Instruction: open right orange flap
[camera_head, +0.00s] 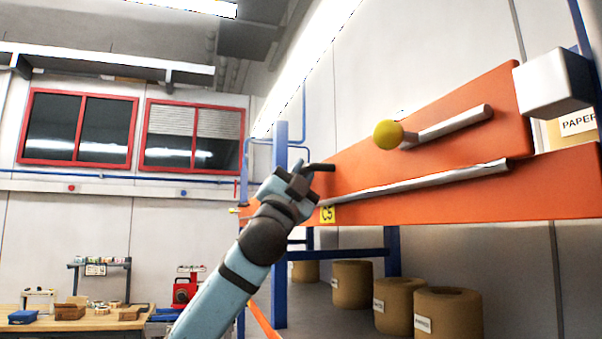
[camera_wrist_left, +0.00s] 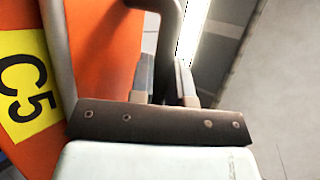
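A long orange panel (camera_head: 440,207) runs across the right of the head view, with a second orange panel (camera_head: 470,128) above it. I cannot tell which part is the right flap. A dark bent handle (camera_head: 322,167) sticks out at the left end, near a yellow C5 label (camera_head: 327,215). My left gripper (camera_head: 301,181) is at this handle. In the left wrist view, the handle (camera_wrist_left: 170,20) passes between the two fingers (camera_wrist_left: 165,78), which look closed against its sides. The orange surface (camera_wrist_left: 105,50) and the C5 label (camera_wrist_left: 25,90) are at left. My right gripper is out of view.
A white box (camera_head: 553,84) is at upper right. Several brown rolls (camera_head: 400,305) stand below the panels. A blue post (camera_head: 280,240) rises beside my left arm. A wooden workbench (camera_head: 85,322) is far left.

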